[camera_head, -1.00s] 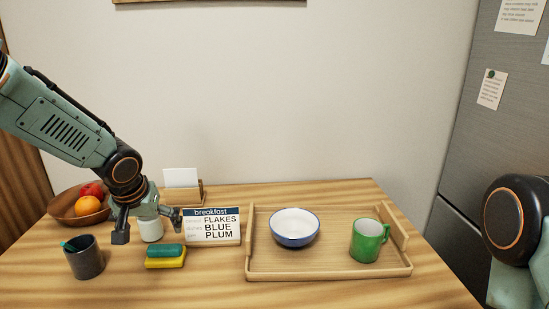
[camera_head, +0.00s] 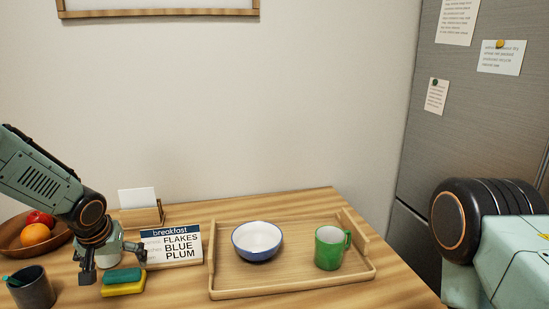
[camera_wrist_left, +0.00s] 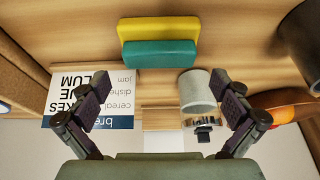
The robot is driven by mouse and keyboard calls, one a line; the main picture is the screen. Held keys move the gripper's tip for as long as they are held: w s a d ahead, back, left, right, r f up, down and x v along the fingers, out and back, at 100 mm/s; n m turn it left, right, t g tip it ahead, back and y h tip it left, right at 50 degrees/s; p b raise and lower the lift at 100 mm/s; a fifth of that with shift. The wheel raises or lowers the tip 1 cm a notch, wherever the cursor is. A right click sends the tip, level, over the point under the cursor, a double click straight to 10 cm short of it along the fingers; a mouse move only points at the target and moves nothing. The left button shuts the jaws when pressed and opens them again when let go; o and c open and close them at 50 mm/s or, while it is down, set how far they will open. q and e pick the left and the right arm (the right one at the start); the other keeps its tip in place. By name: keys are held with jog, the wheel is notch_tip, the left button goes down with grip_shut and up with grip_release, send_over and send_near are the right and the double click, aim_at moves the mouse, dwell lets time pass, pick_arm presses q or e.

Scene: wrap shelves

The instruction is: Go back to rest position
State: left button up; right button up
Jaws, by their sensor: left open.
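My left gripper (camera_head: 112,262) is open above the left part of the wooden table, just behind the yellow and green sponge (camera_head: 123,287). In the left wrist view my left gripper (camera_wrist_left: 163,104) has its fingers spread wide with nothing held between them. A pale jar (camera_wrist_left: 197,92) shows there near the right-hand finger; in the head view it is mostly hidden behind the gripper. My right arm comes in at the right edge, but its gripper is out of view.
A wooden tray (camera_head: 285,292) holds a blue-rimmed bowl (camera_head: 257,241) and a green mug (camera_head: 329,249). The breakfast sign (camera_head: 172,246), card holder (camera_head: 142,216), dark cup (camera_head: 32,289) and fruit bowl (camera_head: 15,238) crowd around the left gripper. A fridge (camera_head: 420,150) stands at right.

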pick_arm(q)
jog(key=shift+w+f, duration=0.15)
jog(key=shift+f, duration=0.1)
